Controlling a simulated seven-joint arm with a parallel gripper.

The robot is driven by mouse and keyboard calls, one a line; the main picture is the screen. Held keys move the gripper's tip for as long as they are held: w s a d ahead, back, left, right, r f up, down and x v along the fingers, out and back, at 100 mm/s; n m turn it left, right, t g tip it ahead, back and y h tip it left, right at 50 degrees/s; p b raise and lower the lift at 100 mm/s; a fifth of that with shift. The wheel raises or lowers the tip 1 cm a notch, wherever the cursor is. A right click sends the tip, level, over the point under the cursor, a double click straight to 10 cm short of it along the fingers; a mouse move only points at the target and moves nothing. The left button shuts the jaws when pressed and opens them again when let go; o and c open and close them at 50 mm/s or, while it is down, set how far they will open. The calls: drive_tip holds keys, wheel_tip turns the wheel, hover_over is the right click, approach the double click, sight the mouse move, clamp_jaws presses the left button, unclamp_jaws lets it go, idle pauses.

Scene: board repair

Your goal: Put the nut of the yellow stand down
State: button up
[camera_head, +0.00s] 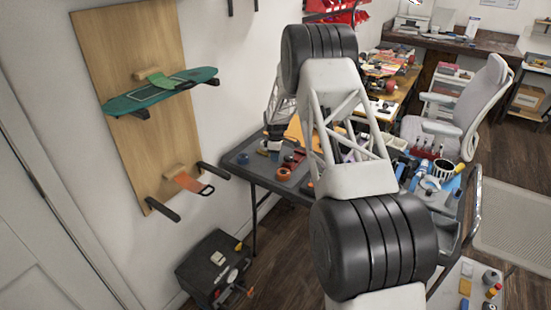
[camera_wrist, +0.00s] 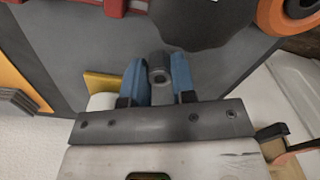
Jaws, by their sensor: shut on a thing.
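The nut sits between the fingertips over a grey surface (camera_wrist: 85,50). A yellow piece (camera_wrist: 100,84) shows just left of the left finger, partly hidden behind my gripper; I cannot tell if it is the yellow stand. In the head view, my own arm covers the middle of the workbench (camera_head: 240,160), and my gripper and the nut are hidden there.
An orange ring-shaped thing (camera_wrist: 290,14) is at the wrist view's upper right, beside a large dark round shape (camera_wrist: 205,22). A red part (camera_wrist: 95,5) lies along the top. In the head view, a green skateboard deck (camera_head: 160,92) hangs on a wooden wall panel (camera_head: 135,50).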

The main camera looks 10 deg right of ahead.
drive_tip(key=shift+f, duration=0.5)
drive_tip(key=shift+f, duration=0.15)
drive_tip(key=o, duration=0.8)
drive_tip(key=shift+r, duration=0.2)
drive_tip(key=shift+r, duration=5.95)
drive_tip(key=shift+r, duration=0.1)
